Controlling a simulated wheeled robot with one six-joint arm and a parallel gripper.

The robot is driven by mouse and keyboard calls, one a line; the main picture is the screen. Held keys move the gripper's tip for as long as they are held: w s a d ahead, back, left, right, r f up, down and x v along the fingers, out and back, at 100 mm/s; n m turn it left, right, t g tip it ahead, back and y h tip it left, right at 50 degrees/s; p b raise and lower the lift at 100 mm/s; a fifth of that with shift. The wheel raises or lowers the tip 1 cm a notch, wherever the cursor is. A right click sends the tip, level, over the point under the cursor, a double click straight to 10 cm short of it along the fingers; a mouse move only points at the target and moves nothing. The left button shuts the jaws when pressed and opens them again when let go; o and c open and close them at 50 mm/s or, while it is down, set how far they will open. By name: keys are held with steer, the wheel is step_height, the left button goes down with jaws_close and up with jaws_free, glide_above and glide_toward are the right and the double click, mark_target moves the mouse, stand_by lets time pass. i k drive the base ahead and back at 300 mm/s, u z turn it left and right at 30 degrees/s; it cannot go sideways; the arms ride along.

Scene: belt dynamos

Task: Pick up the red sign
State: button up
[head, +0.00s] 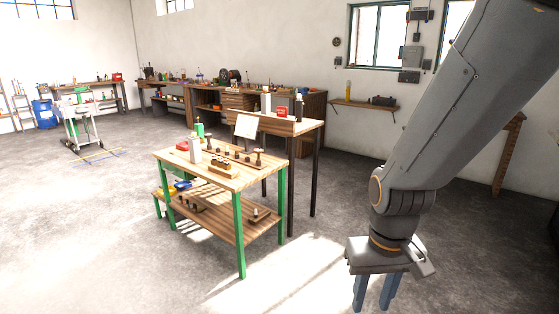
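My gripper (372,302) hangs at the lower right in the head view, pointing down over the floor. Its two blue-grey fingers are apart with nothing seen between them. No red thing here is clearly a sign. A small red item (183,146) sits on the green-legged workbench (228,178), left of my gripper and farther away. Another small red item (282,110) is on the taller dark-legged table (303,125) behind it. A third red item (117,77) is at the far back left. All are too small to identify, and my gripper is well apart from them.
A wooden block tool (224,170) and a rack stand on the green-legged workbench, which has a lower shelf (236,226). Long benches (205,95) line the back wall. The concrete floor in front is clear.

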mark_target(281, 112)
steer(key=z, duration=0.35)
steer(key=i, duration=1.85)
steer(key=z, duration=0.25)
steer(key=i, duration=1.9)
steer(key=u, duration=0.45)
steer(key=i, duration=1.1)
steer(key=u, duration=0.15)
